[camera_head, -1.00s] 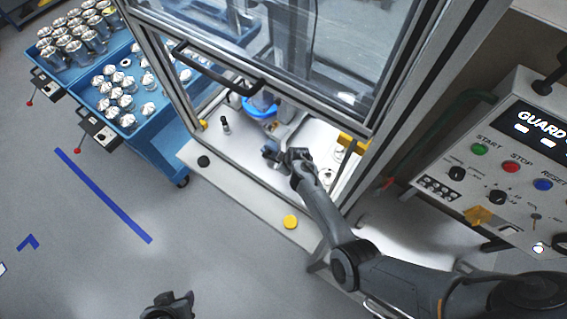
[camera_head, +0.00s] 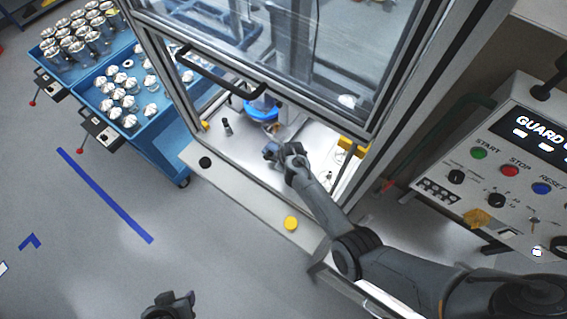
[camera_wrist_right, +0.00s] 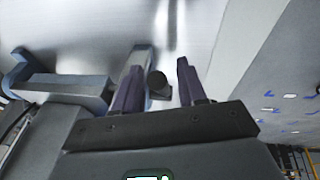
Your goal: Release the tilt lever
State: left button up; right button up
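A dark round-ended knob (camera_wrist_right: 157,82), seemingly the tilt lever's end, lies between the two fingers of my right gripper (camera_wrist_right: 160,88) in the right wrist view. The fingers stand apart, with a clear gap between the knob and the right-hand finger. Whether the left-hand finger touches it I cannot tell. In the head view my right gripper (camera_head: 280,152) is inside the machine's front opening, where the lever cannot be made out clearly. My left gripper (camera_head: 170,304) is at the bottom edge of the head view, away from the machine; its fingers are unclear.
A grey bracket (camera_wrist_right: 65,88) lies close left of the right fingers. A raised glazed guard (camera_head: 260,50) with a black handle hangs above the opening. A blue round part (camera_head: 262,110) sits inside. A control panel (camera_head: 500,165) stands right, a blue parts cart (camera_head: 150,135) left.

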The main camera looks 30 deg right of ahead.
jog(key=shift+s+r, duration=0.2)
jog(key=shift+r, duration=0.5)
jog(key=v, duration=0.9)
jog(key=shift+r+b, duration=0.15)
jog(key=shift+b, duration=0.2)
jog(key=shift+s, duration=0.1)
